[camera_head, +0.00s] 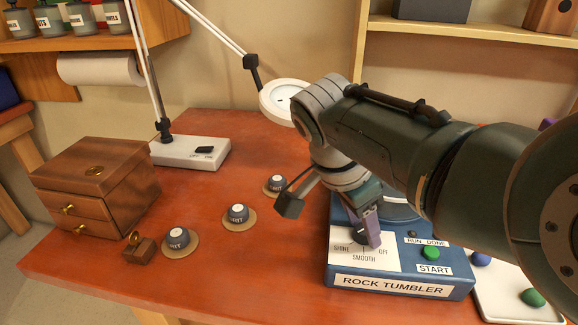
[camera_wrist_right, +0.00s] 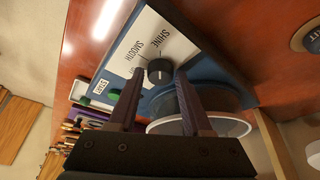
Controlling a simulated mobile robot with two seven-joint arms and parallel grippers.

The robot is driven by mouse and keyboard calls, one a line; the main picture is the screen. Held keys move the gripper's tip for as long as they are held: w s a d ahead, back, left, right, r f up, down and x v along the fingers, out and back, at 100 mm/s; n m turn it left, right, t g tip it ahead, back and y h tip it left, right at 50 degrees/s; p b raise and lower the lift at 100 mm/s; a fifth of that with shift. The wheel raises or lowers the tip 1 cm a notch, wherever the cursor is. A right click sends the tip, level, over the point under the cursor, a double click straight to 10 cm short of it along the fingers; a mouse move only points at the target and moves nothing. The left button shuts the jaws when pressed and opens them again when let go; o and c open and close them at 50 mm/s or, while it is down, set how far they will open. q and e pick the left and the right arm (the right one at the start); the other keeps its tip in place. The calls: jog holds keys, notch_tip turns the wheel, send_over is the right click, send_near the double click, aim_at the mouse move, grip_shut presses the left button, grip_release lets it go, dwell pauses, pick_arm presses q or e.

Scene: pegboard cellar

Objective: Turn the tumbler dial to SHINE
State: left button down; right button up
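The rock tumbler (camera_head: 400,285) is a blue box with a white dial plate (camera_head: 350,252) marked SHINE, SMOOTH and OFF. Its black dial (camera_wrist_right: 159,70) shows in the wrist view, and my right gripper hides it in the head view. My right gripper (camera_head: 370,232) reaches down over the dial plate. In the wrist view its two fingers (camera_wrist_right: 160,76) are apart, one on each side of the dial, with gaps visible; I cannot tell any contact. I cannot tell clearly which label the dial points to. My left gripper is out of view.
A green START button (camera_head: 431,253) is right of the dial plate. A tray (camera_head: 505,308) with stones is at the right. Several grit cups, including one (camera_head: 237,213), and a wooden drawer box (camera_head: 95,185) stand left. A magnifier lamp (camera_head: 285,100) is behind my right arm.

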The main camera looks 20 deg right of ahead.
jog(key=shift+r, duration=0.1)
jog(key=shift+a+r, duration=0.15)
jog(key=shift+r, duration=0.1)
jog(key=p+v, duration=0.1)
jog(key=v, duration=0.8)
jog(key=shift+p, duration=0.35)
